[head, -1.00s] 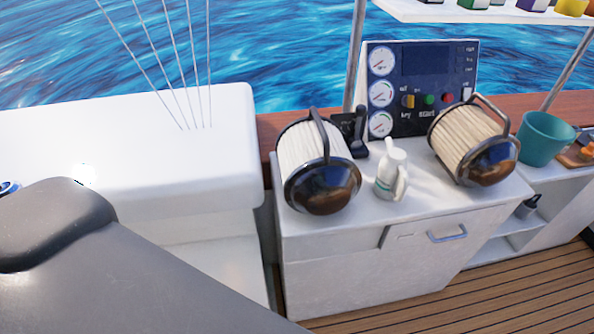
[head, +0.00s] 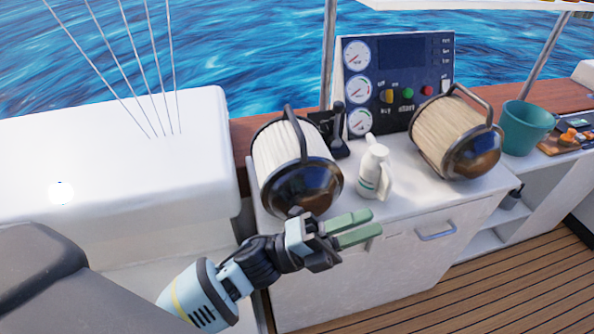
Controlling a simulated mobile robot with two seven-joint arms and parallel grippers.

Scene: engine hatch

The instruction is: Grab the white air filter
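The white air filter (head: 290,148) lies on its side on the white cabinet top. It has pale pleats, a dark glossy round end cap facing me and a dark handle over it. A similar filter with beige pleats (head: 447,130) lies further right on the same top. My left gripper (head: 374,222) is just in front of and below the white filter's cap, near the cabinet's front edge. Its green fingers point right with a gap between them, and nothing is held. The gripper overlaps the cabinet edge in the head view. My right gripper is not in view.
A white bottle (head: 374,170) stands between the two filters, close to my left fingers. A gauge panel (head: 400,85) and a black lever (head: 339,130) stand behind. A teal pot (head: 526,127) is at the right. A white seat block (head: 120,150) is at the left.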

